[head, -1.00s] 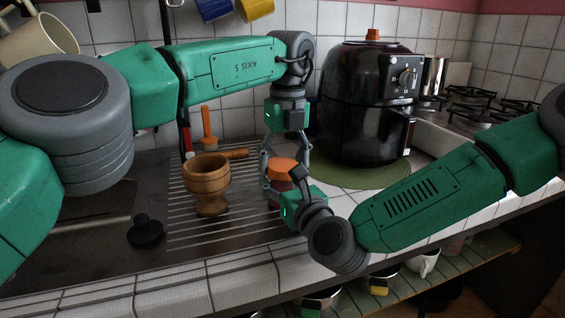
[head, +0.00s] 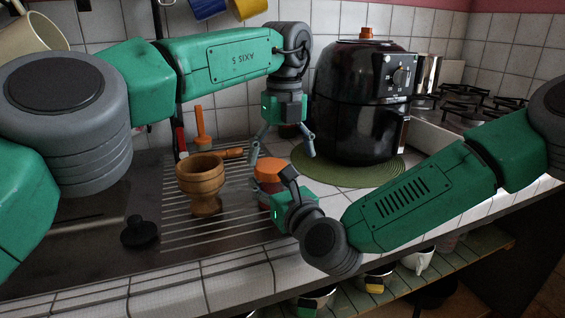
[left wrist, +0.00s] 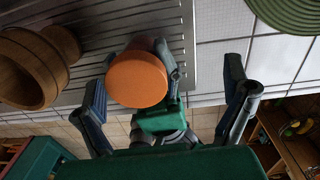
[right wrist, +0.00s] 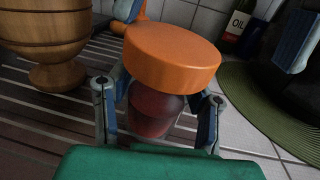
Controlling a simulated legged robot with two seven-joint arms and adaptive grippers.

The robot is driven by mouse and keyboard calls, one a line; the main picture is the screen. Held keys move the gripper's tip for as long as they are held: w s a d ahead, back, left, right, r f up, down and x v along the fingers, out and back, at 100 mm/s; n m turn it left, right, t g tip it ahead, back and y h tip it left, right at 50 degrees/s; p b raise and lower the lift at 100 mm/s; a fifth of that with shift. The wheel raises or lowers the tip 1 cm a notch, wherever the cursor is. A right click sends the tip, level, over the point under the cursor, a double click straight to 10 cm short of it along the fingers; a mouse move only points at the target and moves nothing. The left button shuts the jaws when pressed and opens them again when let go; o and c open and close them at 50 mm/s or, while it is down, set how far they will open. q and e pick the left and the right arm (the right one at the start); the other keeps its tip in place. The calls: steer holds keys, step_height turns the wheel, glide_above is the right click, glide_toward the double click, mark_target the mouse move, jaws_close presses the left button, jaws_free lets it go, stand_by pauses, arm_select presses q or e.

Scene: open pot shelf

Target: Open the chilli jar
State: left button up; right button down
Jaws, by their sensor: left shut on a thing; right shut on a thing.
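The chilli jar (right wrist: 155,112) has a dark red body and a wide orange lid (right wrist: 172,55). The lid sits on top of the jar and also shows in the head view (head: 270,168). My right gripper (head: 276,188) is shut on the jar's body, one finger on each side below the lid. My left gripper (head: 283,156) is above the jar, with fingers spread wide. The left wrist view shows the lid (left wrist: 138,80) nearer one finger, with clear space to the other and nothing clamped. Part of the jar is hidden behind my right gripper.
A wooden mortar (head: 203,182) stands left of the jar on the ribbed drainer. A black stopper-like object (head: 140,232) lies farther left. A black air fryer (head: 362,100) stands on a green round mat (head: 385,178) behind right. The counter's front edge is close, above a lower shelf.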

mark_target(271, 165)
arm_select(q)
step_height(271, 165, up, 3)
steer(key=shift+d, duration=0.1)
steer(key=shift+r, duration=0.1)
steer(key=c, duration=0.4)
steer(key=shift+o, duration=0.2)
steer(key=m, duration=0.3)
steer(key=r+m, duration=0.1)
steer(key=m, duration=0.1)
steer(key=shift+s+a, duration=0.1)
steer(key=shift+a, duration=0.25)
steer(key=m, duration=0.3)
steer(key=r+m, duration=0.1)
steer(key=shift+s+a+m, duration=0.25)
steer(key=shift+s+m, duration=0.05)
steer(key=shift+m, duration=0.1)
steer(key=m, duration=0.4)
steer(key=shift+s+a+r, duration=0.25)
steer(key=shift+s+r, duration=0.05)
steer(key=shift+r, duration=0.1)
steer(key=m, duration=0.4)
steer(key=shift+s+a+r, duration=0.2)
steer(key=shift+s+r, duration=0.1)
steer(key=shift+f+m, duration=0.3)
step_height(271, 165, down, 7)
steer(key=shift+a+f, duration=0.15)
steer(key=shift+f, duration=0.05)
